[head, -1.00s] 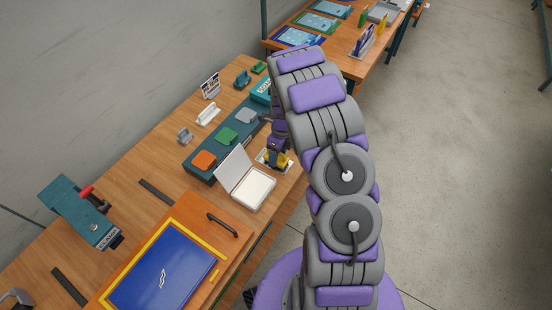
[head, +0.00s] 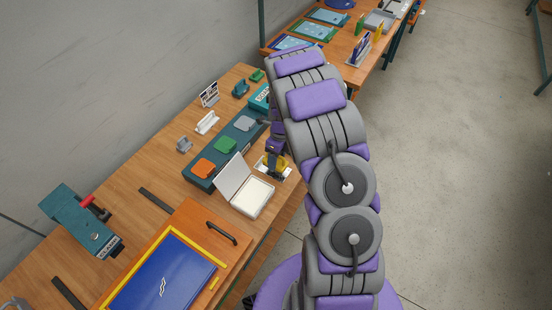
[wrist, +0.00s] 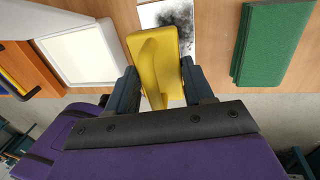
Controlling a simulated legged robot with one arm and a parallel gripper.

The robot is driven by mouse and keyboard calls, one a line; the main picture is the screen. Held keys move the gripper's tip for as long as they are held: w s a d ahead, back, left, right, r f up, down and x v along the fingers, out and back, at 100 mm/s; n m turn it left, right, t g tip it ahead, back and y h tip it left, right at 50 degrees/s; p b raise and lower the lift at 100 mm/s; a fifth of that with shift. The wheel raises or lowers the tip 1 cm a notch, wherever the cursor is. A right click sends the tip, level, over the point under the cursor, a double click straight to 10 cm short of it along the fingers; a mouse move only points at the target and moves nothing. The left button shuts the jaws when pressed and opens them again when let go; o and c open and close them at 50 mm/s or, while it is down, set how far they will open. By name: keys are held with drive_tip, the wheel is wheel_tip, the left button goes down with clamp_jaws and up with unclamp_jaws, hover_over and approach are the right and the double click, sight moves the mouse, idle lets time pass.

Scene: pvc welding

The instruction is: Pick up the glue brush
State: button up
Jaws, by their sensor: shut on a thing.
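The yellow piece that I take for the glue brush (wrist: 158,60) shows in the wrist view between my two dark fingers, with a raised yellow handle toward my palm. My gripper (wrist: 160,82) is shut on it. In the head view my gripper (head: 275,160) is at the right edge of the workbench, partly hidden by my arm, with yellow showing at its end. A white card (wrist: 180,15) with a black smudge lies behind the yellow piece. I cannot tell whether the piece touches the card.
An open white box (head: 252,197) stands just left of my gripper. A dark rack (head: 199,182) with orange, green and grey pads is behind it. A green block (wrist: 262,42) is to the right in the wrist view. A blue panel (head: 165,275) lies at the front.

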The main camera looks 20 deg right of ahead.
drive_tip(key=s+a+r+p, duration=0.1)
drive_tip(key=s+a, duration=0.3)
drive_tip(key=s, duration=1)
drive_tip(key=shift+s+a+r+p, duration=0.2)
drive_tip(key=shift+s+p, duration=0.1)
drive_tip(key=shift+p, duration=0.25)
drive_tip(key=o, duration=0.7)
drive_tip(key=c, duration=0.5)
drive_tip(key=shift+c, duration=0.2)
